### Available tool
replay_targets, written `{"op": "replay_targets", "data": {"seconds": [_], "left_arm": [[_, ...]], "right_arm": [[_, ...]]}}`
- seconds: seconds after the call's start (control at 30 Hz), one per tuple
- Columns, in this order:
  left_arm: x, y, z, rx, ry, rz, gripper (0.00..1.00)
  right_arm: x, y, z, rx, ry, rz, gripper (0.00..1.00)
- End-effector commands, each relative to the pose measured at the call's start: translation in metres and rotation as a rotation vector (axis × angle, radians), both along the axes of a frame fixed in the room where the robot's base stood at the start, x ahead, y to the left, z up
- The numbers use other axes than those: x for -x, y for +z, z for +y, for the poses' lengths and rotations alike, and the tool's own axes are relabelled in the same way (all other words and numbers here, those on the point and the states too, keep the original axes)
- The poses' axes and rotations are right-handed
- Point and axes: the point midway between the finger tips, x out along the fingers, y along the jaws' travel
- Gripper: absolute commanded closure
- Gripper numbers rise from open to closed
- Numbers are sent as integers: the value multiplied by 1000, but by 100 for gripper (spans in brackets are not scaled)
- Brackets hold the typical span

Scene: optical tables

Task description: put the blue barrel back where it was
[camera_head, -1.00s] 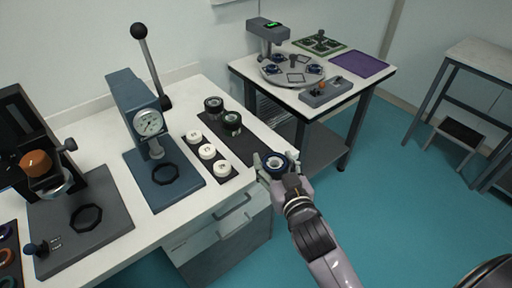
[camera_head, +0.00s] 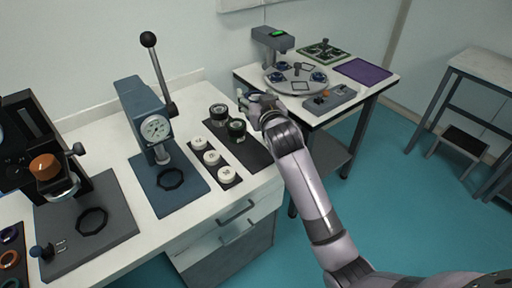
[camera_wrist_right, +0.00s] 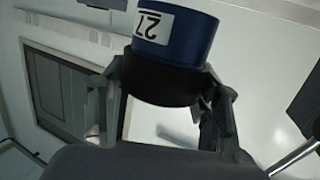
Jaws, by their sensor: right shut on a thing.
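The blue barrel (camera_wrist_right: 190,38), with a white label reading 27 and a black lower ring, is held between the fingers of my right gripper (camera_wrist_right: 163,88) in the right wrist view. In the head view my right gripper (camera_head: 250,103) is above the back right part of the bench, beside the black mat (camera_head: 257,155); the barrel is mostly hidden there by the gripper. Two dark barrels stand on the mat, one farther back (camera_head: 219,112) and one nearer (camera_head: 237,130), just left of the gripper. My left gripper is not in view.
A strip with white discs (camera_head: 211,157) lies left of the mat. A blue lever press with a dial (camera_head: 155,127) stands farther left. A second table with a round carousel (camera_head: 296,82) and a control box (camera_head: 330,98) is behind my right arm. The front of the mat looks clear.

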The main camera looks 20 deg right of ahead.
Motion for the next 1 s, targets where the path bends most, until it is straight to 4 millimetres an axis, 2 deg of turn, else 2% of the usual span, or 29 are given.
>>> {"op": "replay_targets", "data": {"seconds": [0.03, 0.2, 0.4, 0.63, 0.83, 1.0], "left_arm": [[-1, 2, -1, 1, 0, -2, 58], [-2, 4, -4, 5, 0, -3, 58], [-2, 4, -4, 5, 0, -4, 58], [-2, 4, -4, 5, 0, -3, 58], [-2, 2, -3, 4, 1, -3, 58], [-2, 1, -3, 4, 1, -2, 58]], "right_arm": [[0, -16, 0, 1, 0, 6, 79], [1, -62, 0, 1, 0, 3, 79], [1, -107, 1, 0, 2, 0, 79], [0, -128, 0, 0, 0, -4, 79], [0, -159, 1, -1, 1, -1, 79], [0, -167, 0, 0, 2, -5, 79]]}}
